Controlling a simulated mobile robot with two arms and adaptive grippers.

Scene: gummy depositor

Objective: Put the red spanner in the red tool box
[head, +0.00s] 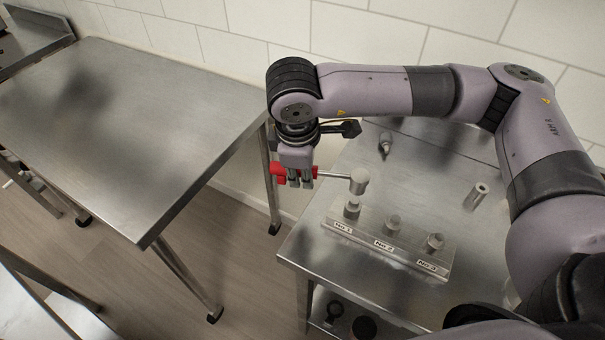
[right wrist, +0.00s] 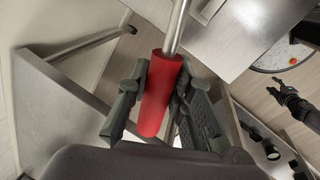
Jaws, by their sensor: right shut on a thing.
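The red spanner has a red handle (head: 279,173), a thin metal shaft and a round metal head (head: 359,181). My right gripper (head: 299,182) is shut on the red handle, which also shows between its fingers in the right wrist view (right wrist: 160,95). The spanner lies roughly level, its head to the right, appearing just above the fitting at NO.1 (head: 351,210); I cannot tell if they touch. A dark gripper, seemingly my left (right wrist: 285,95), shows small at the right of the wrist view; its opening is unclear. No red tool box is in view.
A steel table (head: 430,135) carries a block (head: 390,245) with fittings labelled NO.1 to NO.3. A small nozzle (head: 385,143) and a metal cylinder (head: 476,196) stand behind it. A bare steel table (head: 150,120) is at left, across a gap. Dark items lie on the lower shelf (head: 350,310).

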